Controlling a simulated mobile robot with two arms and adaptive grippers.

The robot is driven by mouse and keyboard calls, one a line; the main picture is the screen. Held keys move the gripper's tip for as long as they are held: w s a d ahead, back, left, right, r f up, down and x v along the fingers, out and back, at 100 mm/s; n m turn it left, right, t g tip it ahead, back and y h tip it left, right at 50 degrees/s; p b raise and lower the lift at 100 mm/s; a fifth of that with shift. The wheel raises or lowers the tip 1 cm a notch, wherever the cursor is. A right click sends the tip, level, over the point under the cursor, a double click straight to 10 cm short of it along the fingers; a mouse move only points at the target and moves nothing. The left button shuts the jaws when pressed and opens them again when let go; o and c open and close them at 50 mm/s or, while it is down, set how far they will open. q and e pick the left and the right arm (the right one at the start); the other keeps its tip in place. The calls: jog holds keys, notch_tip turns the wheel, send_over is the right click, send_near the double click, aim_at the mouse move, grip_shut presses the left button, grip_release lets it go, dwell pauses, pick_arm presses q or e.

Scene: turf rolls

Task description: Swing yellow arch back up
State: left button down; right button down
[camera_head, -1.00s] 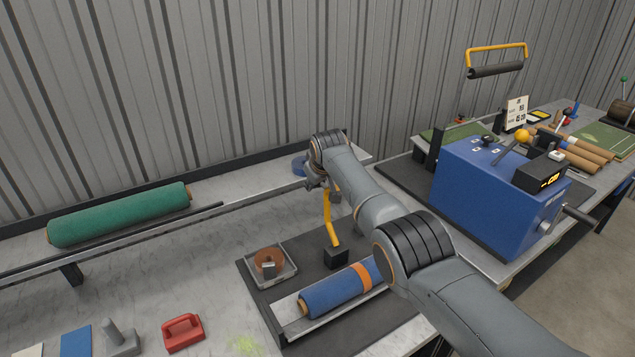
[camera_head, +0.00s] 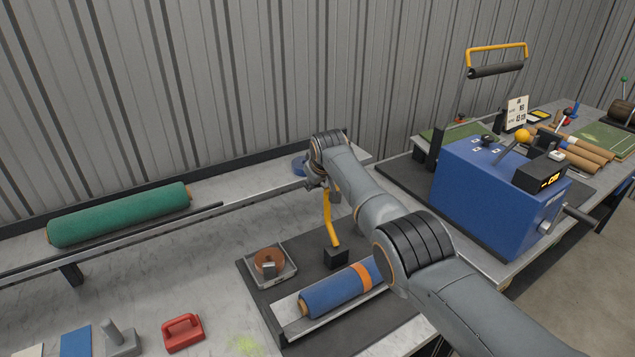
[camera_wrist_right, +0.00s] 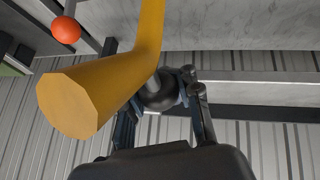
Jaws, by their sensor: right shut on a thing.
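The yellow arch (camera_head: 327,216) rises from a black block (camera_head: 335,258) beside the blue roll. It stands mostly upright, with a bend partway up, and its upper part is hidden by my right arm. My right gripper (camera_head: 317,183) is at the upper part of the arch, its fingers barely visible in the head view. In the right wrist view, the yellow bar (camera_wrist_right: 105,88) crosses close to the camera, and the fingers are closed around a dark rounded knob (camera_wrist_right: 158,92) next to it. My left gripper is out of view.
A blue roll with an orange band (camera_head: 330,293) lies in a tray below my arm. A small tray with brown tape (camera_head: 268,263) is left of the block. A green roll (camera_head: 120,214) lies at left. A blue machine (camera_head: 480,195) stands at right.

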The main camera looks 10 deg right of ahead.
jog(key=shift+w+a+r, duration=0.2)
jog(key=shift+r, duration=0.2)
jog(key=c, duration=1.5)
grip_release()
jog(key=o, duration=0.6)
jog(key=shift+a+f, duration=0.1)
jog(key=shift+a, duration=0.05)
jog(key=shift+s+f, duration=0.1)
jog(key=shift+f, duration=0.05)
jog(key=shift+d, duration=0.2)
jog(key=shift+s, duration=0.1)
jog(key=shift+v, duration=5.95)
jog(key=shift+a, duration=0.2)
